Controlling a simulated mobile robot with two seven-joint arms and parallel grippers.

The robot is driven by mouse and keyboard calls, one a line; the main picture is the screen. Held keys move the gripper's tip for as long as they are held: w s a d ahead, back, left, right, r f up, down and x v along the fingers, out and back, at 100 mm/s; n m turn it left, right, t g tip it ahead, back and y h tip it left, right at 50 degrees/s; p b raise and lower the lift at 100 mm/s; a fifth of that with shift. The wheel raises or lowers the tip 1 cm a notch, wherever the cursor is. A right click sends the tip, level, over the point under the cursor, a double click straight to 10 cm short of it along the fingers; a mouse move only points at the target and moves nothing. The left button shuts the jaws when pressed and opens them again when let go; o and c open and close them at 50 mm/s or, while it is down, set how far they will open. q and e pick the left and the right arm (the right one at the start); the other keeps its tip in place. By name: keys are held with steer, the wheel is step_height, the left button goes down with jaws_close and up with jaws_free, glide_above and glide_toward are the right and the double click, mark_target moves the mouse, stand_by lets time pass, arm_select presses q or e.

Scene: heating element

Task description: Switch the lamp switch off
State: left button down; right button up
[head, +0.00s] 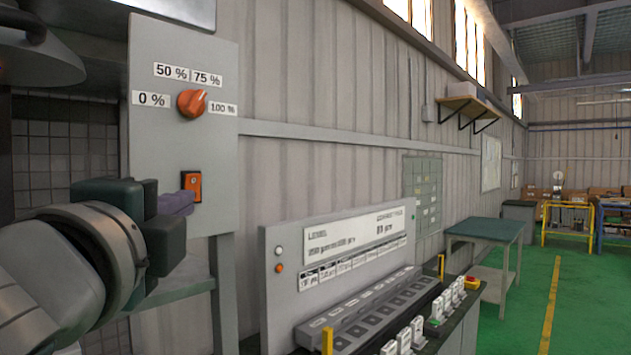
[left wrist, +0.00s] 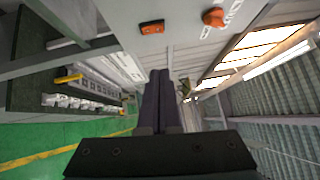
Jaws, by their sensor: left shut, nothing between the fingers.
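The lamp switch (head: 192,186) is a small orange rocker on the grey panel (head: 160,60), below an orange knob (head: 191,102) with percent labels. My left gripper (head: 190,203) is shut and empty, with its purple fingertips just below and in front of the switch. I cannot tell whether they touch the panel. In the left wrist view the closed fingers (left wrist: 160,80) point forward, and the switch (left wrist: 152,27) is above their tips, apart from them in the picture. The knob (left wrist: 213,17) is at the upper right there. My right gripper is not in view.
A console (head: 335,250) with a display board and rows of sockets stands right of the panel. A dark lamp-like shade (head: 40,60) hangs at the upper left. A green-topped table (head: 487,230) stands farther back, with open green floor to the right.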

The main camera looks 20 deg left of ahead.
arm_select(q)
steer(key=p, duration=0.3)
glide_toward(198, 179)
steer(key=w+d, duration=0.2)
steer(key=w, duration=0.2)
steer(key=a, duration=0.1)
steer(key=w+a+p, duration=0.1)
steer(key=a+p, duration=0.1)
steer(key=shift+w+r, duration=0.25)
steer(key=shift+w+a+f, duration=0.1)
steer(key=shift+w+a, duration=0.1)
steer(key=shift+a, duration=0.3)
steer(key=shift+a, duration=0.25)
